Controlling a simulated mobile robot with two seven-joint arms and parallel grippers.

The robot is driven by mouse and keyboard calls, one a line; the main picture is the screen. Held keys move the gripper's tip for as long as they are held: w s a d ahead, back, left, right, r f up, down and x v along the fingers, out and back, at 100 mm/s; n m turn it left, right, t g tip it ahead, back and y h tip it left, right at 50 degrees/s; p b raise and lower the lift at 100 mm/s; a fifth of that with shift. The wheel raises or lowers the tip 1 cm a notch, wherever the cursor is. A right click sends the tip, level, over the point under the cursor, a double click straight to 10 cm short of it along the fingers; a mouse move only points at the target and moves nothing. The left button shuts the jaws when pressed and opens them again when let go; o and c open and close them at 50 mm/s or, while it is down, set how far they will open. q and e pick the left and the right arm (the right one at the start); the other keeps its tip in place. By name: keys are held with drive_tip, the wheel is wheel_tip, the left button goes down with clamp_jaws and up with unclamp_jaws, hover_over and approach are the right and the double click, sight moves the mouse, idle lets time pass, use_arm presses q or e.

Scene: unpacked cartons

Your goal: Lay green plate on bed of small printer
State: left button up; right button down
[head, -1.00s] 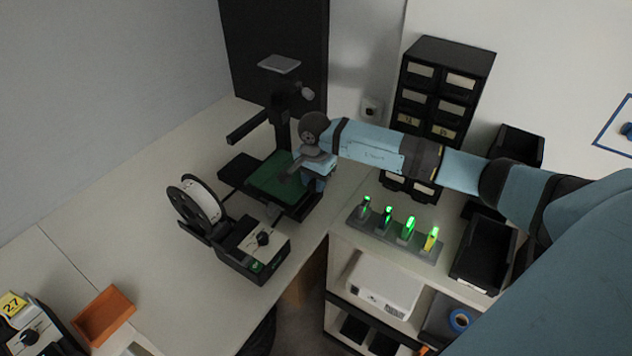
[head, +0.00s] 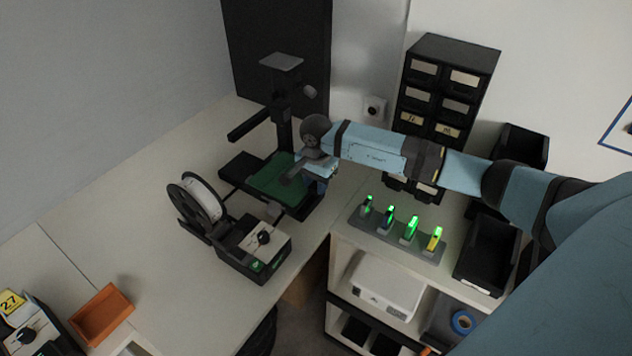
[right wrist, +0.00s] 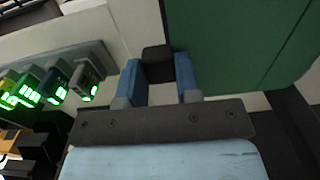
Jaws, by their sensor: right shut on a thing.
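The small printer (head: 284,130) stands at the back of the desk, dark with an upright column. The green plate (head: 272,178) lies flat over the printer's bed area and hides most of the bed. I cannot tell whether it rests fully on the bed. My right gripper (head: 302,180) is at the plate's right side. In the right wrist view my right gripper (right wrist: 160,80) is shut on a small black tab (right wrist: 158,62) beside the green plate (right wrist: 235,40), which fills the upper right. My left gripper is not in view.
A spool (head: 200,205) and a control box (head: 255,250) stand in front of the printer. A rack with several green-lit items (head: 395,228) sits on the shelf to the right. Black drawers (head: 440,100) stand behind my right arm.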

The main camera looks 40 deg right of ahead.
drive_tip(key=shift+f+b, duration=0.4)
drive_tip(key=shift+f, duration=0.2)
drive_tip(key=c, duration=0.7)
unclamp_jaws()
drive_tip(key=shift+c, duration=0.2)
drive_tip(key=shift+r, duration=0.1)
drive_tip(key=shift+r+p, duration=0.55)
drive_tip(key=shift+r, duration=1)
